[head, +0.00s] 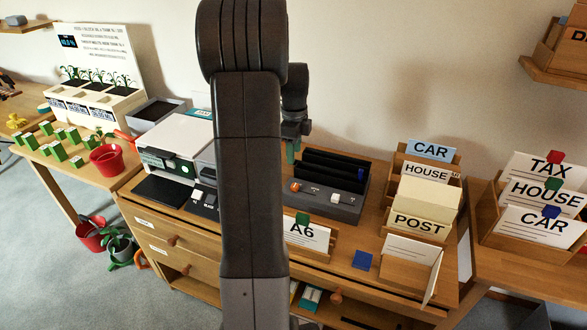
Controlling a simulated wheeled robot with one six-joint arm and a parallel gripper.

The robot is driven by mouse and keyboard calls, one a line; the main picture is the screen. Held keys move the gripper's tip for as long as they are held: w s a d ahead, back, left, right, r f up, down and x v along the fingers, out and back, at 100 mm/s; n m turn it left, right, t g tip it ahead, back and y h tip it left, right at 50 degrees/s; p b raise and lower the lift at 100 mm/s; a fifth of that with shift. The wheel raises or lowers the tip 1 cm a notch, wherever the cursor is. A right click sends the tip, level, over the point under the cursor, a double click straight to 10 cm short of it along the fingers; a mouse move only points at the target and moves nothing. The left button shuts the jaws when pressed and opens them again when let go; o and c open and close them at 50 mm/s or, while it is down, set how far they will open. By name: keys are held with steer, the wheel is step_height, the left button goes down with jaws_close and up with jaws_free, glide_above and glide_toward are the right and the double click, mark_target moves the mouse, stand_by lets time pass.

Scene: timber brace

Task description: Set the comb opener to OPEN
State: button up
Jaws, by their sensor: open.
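My arm hides part of the desk left of the machine.
A white printer (183,140) stands left of my arm, with a small dark switch box (203,203) in front. A holder with an A6 card (303,235), a blue block (362,260) and paper trays (420,225) stand in front and to the right.

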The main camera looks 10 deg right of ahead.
mark_target(295, 185)
steer(key=shift+m, duration=0.4)
steer(key=f, duration=0.4)
steer(key=w+f, duration=0.1)
steer(key=f, duration=0.9)
steer(key=shift+w+d, duration=0.3)
